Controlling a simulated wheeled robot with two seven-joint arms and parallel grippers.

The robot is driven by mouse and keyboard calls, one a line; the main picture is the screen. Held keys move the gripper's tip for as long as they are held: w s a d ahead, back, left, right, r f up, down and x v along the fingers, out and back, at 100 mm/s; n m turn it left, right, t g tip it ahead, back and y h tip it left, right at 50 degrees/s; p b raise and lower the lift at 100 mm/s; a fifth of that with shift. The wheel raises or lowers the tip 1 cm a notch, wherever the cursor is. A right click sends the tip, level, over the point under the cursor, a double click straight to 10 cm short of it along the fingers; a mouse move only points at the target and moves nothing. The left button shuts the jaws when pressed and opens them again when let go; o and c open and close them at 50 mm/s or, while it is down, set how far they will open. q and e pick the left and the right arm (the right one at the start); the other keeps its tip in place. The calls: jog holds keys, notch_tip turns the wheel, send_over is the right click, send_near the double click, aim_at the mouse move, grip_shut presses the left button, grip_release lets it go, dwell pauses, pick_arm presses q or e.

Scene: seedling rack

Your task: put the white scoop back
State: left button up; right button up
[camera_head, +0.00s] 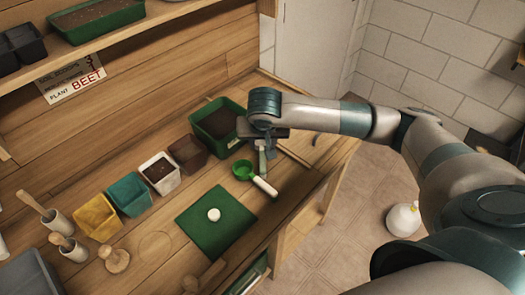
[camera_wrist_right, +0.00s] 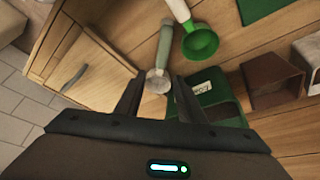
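A scoop with a pale bowl (camera_wrist_right: 158,81) and a grey-green handle (camera_wrist_right: 165,45) lies at the bench's right end. In the head view its handle (camera_head: 262,160) shows just below my right gripper (camera_head: 268,146), which hides the bowl. In the wrist view the fingers of my right gripper (camera_wrist_right: 158,92) stand apart, with the pale bowl showing between their tips; I see no contact. A second scoop, with a green bowl (camera_head: 243,170) and white handle (camera_head: 265,186), lies beside it; it also shows in the wrist view (camera_wrist_right: 200,42). My left gripper is out of view.
A green soil bin (camera_head: 218,122) stands right behind the scoops. Brown (camera_head: 187,152), white (camera_head: 160,175), teal (camera_head: 130,194) and yellow (camera_head: 97,216) pots line up leftward. A green mat (camera_head: 215,235) holds a white round object (camera_head: 214,215). A sign (camera_head: 72,80) hangs behind.

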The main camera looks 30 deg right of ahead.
jog(key=shift+b+v, duration=0.8)
jog(key=shift+v, duration=2)
